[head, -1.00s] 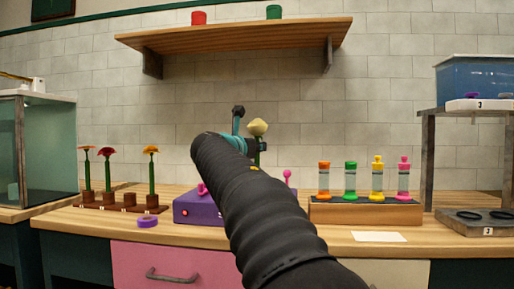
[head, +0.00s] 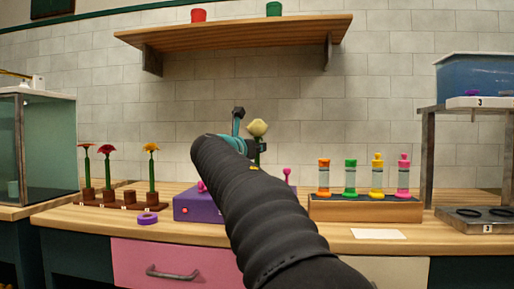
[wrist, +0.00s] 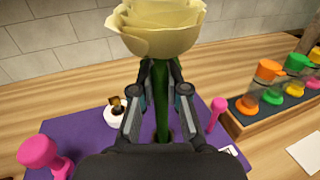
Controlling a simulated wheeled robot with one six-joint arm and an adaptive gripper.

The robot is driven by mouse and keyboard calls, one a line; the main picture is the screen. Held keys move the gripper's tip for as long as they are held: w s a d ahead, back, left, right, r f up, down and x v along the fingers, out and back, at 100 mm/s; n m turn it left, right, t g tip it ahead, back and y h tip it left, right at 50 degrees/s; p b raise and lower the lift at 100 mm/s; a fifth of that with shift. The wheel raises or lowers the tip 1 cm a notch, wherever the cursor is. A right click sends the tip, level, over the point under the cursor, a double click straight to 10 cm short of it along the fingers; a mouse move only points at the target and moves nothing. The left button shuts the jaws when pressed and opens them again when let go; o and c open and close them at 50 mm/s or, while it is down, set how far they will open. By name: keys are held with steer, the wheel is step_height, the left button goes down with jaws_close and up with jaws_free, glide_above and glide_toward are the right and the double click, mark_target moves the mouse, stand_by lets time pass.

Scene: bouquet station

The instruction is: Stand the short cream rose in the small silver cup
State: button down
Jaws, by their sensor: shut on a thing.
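The cream rose (head: 257,128) is upright in my gripper (head: 256,147), above the purple box in the head view. In the wrist view the cream bloom (wrist: 163,25) is at the top, and its green stem (wrist: 161,100) runs down between the fingers. My gripper (wrist: 160,92) is shut on the stem. I cannot make out a small silver cup in either view; my arm covers part of the bench.
The purple box (head: 186,208) has pink knobs. A wooden rack (head: 365,209) with several coloured vials stands right. A dark flower rack (head: 123,206) holds three flowers at left. A purple ring (head: 147,219) lies before it. A white card (head: 378,234) lies on the bench.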

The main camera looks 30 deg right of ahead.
steer(key=c, duration=0.5)
jaws_free()
steer(key=shift+c, duration=0.2)
steer(key=b+v, duration=0.1)
steer(key=v, duration=0.8)
stand_by(1.0)
stand_by(0.6)
